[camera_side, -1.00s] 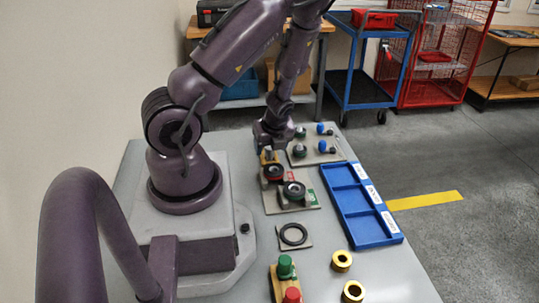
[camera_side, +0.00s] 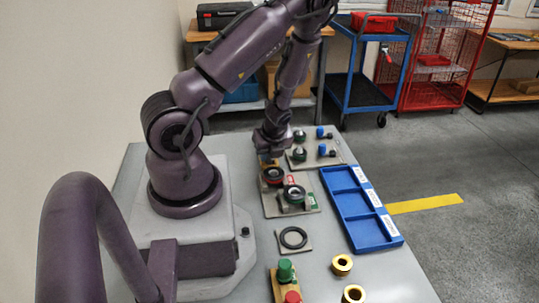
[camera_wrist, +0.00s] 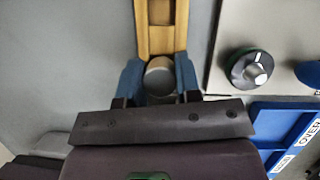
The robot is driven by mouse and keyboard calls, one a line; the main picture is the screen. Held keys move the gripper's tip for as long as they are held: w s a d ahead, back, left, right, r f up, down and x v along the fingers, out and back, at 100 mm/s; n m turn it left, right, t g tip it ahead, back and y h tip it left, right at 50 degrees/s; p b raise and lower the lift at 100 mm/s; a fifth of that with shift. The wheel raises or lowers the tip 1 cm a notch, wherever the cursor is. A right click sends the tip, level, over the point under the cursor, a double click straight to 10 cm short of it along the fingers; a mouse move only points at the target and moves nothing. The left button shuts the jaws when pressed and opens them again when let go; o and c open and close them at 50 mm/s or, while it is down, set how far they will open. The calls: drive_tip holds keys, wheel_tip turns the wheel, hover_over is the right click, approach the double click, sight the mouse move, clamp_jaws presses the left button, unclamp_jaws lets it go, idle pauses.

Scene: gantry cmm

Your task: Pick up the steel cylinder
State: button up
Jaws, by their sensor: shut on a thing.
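The steel cylinder (camera_wrist: 159,77) shows end-on in the wrist view as a grey round face. My gripper (camera_wrist: 159,84) is shut on it, with a blue finger on each side. The cylinder is at the near end of a tan, wood-coloured block (camera_wrist: 161,38) with a channel along it. I cannot tell whether the cylinder is clear of the block. In the side view, my gripper (camera_side: 268,157) is low over the far part of the table, and the cylinder cannot be made out there.
Just nearer stands a plate with a red-marked ring (camera_side: 273,175) and a green-marked ring (camera_side: 293,194). Right of my gripper is a plate with green and blue knobbed parts (camera_side: 322,151). A blue tray (camera_side: 372,235) with three compartments lies along the right edge. A black ring (camera_side: 293,237) and brass rings (camera_side: 342,264) are nearer.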

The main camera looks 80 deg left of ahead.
wheel_tip(320, 180, up, 9)
drive_tip(key=shift+f, duration=0.1)
drive_tip(key=shift+w+d+r, duration=0.1)
drive_tip(key=shift+w+r, duration=0.05)
drive_tip(key=shift+r, duration=0.2)
drive_tip(key=w+d, duration=0.4)
drive_tip(key=n+g+h, duration=0.3)
drive_tip(key=n, duration=0.9)
hover_over(289, 191)
drive_tip(key=w, duration=0.1)
drive_tip(key=shift+w+d+f, duration=0.1)
drive_tip(key=shift+d+f, duration=0.05)
drive_tip(key=shift+f, duration=1.05)
drive_tip(key=shift+w+d+f, duration=0.1)
drive_tip(key=shift+f, duration=1.1)
drive_tip(key=shift+f, duration=1.05)
drive_tip(key=shift+r, duration=0.1)
wheel_tip(289, 191, up, 6)
idle(1.5)
